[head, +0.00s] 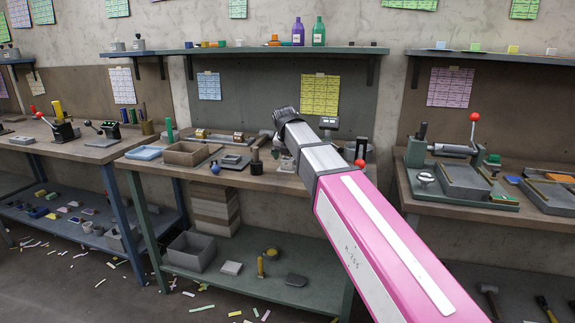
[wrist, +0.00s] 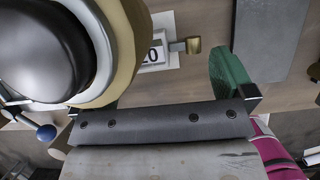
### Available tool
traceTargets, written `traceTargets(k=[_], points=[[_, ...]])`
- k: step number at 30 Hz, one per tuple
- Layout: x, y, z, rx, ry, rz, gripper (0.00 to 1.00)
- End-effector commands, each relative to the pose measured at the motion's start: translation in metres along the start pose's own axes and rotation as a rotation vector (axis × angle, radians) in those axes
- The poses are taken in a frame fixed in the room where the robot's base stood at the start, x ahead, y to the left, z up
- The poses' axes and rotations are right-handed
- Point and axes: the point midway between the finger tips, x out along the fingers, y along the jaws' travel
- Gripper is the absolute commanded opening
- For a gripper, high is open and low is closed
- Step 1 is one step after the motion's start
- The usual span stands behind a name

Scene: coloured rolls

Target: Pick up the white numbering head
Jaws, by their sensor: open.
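In the wrist view, a white block with black digits ending in "20" (wrist: 152,55) and a brass-coloured knob (wrist: 190,45) at its side looks like the white numbering head. It lies over a pale sheet, and its left part is hidden. My gripper (wrist: 170,72) is open, with one green finger right of the block and the other mostly hidden at the left. The block shows between and beyond the fingers; I see no contact. In the head view, my arm's end (head: 284,116) is over the middle bench; I cannot make out the numbering head there.
A large round cream-and-black object (wrist: 75,45) fills the wrist view's upper left, very close. On the middle bench (head: 140,161) stand a brown tray (head: 187,153), a blue tray (head: 145,153) and several small tools. A lever press with a red knob (head: 474,117) stands on the right bench.

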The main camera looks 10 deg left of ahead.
Motion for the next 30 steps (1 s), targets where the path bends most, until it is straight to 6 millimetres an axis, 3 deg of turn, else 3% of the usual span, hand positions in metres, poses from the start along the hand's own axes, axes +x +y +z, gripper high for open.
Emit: traceTargets(k=[6, 14, 15, 18, 19, 21, 30], points=[[0.029, 0.002, 0.0, 0.0, 0.001, -0.001, 1.0], [0.034, 0.002, 0.0, 0.0, -0.001, 0.001, 1.0], [0.033, 0.002, 0.0, 0.0, -0.001, 0.001, 0.97], [0.033, 0.002, 0.0, 0.0, 0.0, 0.0, 0.64], [0.033, 0.002, 0.0, 0.0, 0.0, 0.0, 0.6], [0.033, 0.002, 0.0, 0.0, -0.001, 0.0, 0.56], [0.031, 0.002, 0.001, 0.0, -0.001, 0.0, 0.56]])
